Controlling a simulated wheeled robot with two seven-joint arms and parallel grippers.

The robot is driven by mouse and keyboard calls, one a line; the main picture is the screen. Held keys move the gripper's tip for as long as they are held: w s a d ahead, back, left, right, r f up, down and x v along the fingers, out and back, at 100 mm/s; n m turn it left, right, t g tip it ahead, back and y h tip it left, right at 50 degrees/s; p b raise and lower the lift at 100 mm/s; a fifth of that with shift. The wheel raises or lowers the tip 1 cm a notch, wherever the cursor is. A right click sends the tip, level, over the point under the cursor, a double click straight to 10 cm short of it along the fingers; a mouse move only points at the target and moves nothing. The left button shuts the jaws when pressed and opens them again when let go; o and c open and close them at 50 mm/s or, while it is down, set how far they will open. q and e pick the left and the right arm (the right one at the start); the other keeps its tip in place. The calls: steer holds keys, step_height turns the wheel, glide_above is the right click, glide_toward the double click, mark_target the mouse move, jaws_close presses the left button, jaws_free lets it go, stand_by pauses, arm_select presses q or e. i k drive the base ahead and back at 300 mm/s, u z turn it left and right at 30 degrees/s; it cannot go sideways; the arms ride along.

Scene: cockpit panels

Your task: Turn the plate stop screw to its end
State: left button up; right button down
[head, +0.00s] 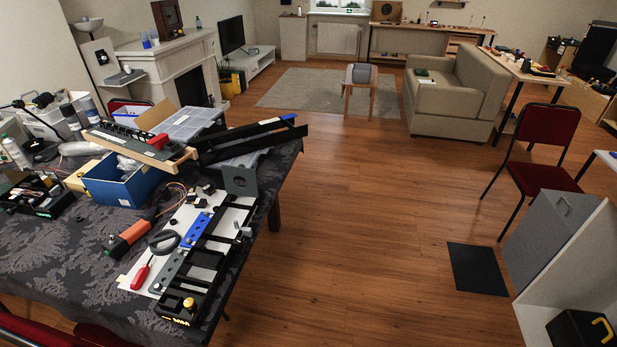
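A black rail-like panel frame (205,262) lies along the right edge of the cloth-covered table. A dark square plate with a round hole (240,180) stands at its far end. A small grey knob or screw (246,231) sticks out on its right side. A yellow knob (189,303) sits at its near end. I cannot tell which of these parts is the plate stop screw. Neither of my grippers is in view.
The table (60,270) also holds a red screwdriver (141,274), an orange-handled tool (130,237), a blue box (118,182) and a long black rail (245,140). Open wooden floor (370,220) lies right of the table. A red chair (545,177) stands farther right.

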mark_target(237, 242)
steer(key=z, duration=0.6)
steer(key=i, duration=3.75)
steer(key=u, duration=4.05)
steer(key=i, duration=0.5)
